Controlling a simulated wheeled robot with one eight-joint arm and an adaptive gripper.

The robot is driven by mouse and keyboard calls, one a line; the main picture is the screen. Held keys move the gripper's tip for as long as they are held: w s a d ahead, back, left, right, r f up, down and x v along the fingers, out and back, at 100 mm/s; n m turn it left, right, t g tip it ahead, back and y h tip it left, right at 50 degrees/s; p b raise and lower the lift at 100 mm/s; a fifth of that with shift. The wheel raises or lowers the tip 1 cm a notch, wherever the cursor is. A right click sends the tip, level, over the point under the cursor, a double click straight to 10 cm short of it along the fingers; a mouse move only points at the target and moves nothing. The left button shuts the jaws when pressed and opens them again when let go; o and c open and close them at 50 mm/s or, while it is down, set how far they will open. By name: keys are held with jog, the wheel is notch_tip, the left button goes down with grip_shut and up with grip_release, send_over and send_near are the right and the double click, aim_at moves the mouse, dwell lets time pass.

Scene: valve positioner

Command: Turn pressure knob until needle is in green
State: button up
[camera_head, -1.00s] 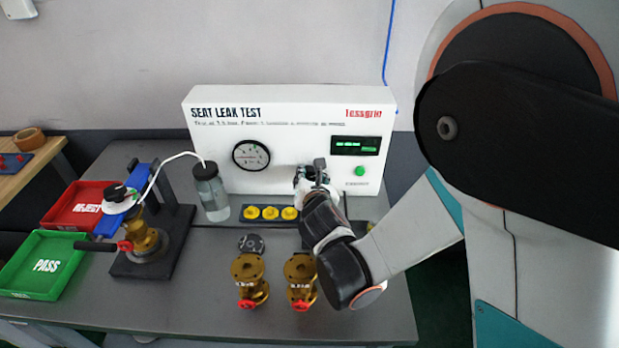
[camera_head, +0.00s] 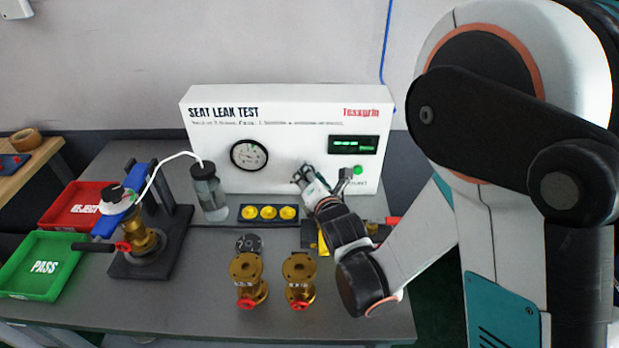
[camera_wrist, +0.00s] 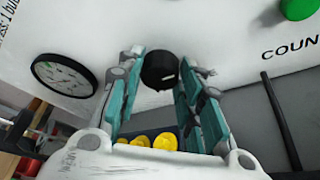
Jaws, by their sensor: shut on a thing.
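The white SEAT LEAK TEST panel (camera_head: 292,98) stands at the back of the bench. Its round pressure gauge (camera_head: 249,155) has a black rim and white face; it also shows at the left of the wrist view (camera_wrist: 64,75). The needle is too small to read against the green band. My gripper (camera_head: 306,175) is at the panel front, right of the gauge. In the wrist view its teal fingers (camera_wrist: 161,62) are closed around the black pressure knob (camera_wrist: 160,72), which sits between the fingertips. In the head view the gripper hides the knob.
A green button (camera_head: 358,170) is right of my gripper. Yellow caps (camera_head: 268,212) lie below the panel. Two brass valves (camera_head: 247,273) stand at the front. A clamped valve (camera_head: 143,240), a bottle (camera_head: 208,190) and red (camera_head: 78,203) and green (camera_head: 42,265) trays are left.

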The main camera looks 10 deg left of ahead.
jog(key=o, duration=1.1)
jog(key=shift+c, duration=0.2)
jog(key=shift+r, duration=5)
